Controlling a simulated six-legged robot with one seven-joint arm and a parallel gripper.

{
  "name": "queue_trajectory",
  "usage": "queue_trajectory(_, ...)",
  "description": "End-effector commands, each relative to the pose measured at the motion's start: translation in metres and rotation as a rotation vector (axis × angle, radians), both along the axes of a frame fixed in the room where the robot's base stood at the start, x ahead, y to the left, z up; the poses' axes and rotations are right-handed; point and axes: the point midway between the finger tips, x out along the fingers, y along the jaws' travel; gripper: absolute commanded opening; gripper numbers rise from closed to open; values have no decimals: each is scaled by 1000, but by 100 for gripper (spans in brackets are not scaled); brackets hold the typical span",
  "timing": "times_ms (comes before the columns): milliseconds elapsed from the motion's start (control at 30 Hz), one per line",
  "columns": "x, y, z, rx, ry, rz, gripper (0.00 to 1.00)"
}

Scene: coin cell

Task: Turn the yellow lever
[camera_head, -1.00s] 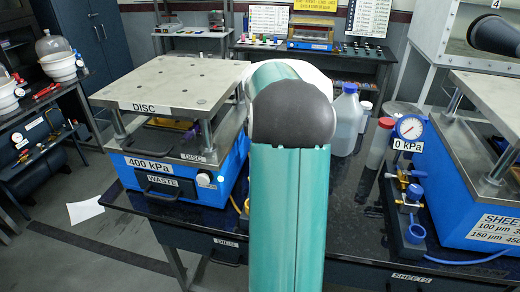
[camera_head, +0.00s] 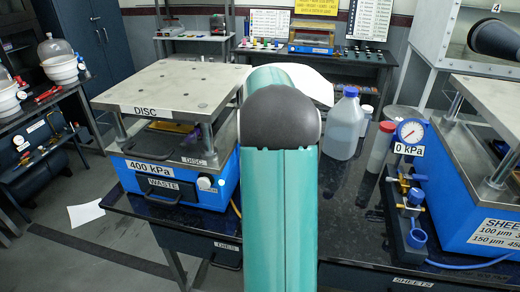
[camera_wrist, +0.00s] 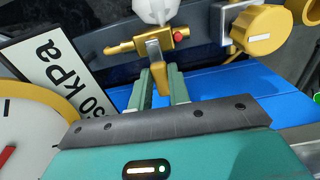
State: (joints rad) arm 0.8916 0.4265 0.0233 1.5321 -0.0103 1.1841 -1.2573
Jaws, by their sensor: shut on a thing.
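The yellow lever (camera_wrist: 159,73) shows in the wrist view, pointing down from a brass valve (camera_wrist: 165,42) with a grey metal piece at its middle and a red spot at its right. My gripper (camera_wrist: 161,84) has its two green fingers on either side of the lever and is shut on it.
In the wrist view, a gauge (camera_wrist: 22,125) with a red needle and a kPa sign (camera_wrist: 58,75) lie left. A yellow knob (camera_wrist: 255,30) is at upper right. In the head view, the DISC press (camera_head: 165,90) stands left and a bottle (camera_head: 345,125) right of my arm.

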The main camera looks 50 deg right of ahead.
Motion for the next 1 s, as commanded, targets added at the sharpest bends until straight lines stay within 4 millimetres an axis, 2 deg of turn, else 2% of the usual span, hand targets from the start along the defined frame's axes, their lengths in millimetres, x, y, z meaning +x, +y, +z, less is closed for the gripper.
queue_trajectory(200,1,0,1,-2,-3,0,0)
queue_trajectory(233,1,0,1,-2,-3,0,22)
queue_trajectory(333,1,0,1,-2,-3,0,40)
queue_trajectory(600,0,0,1,-1,-2,1,40)
queue_trajectory(733,0,-1,8,-2,-2,1,40)
queue_trajectory(867,0,-1,28,-3,-2,1,40)
queue_trajectory(1000,0,-1,59,-5,-4,1,40)
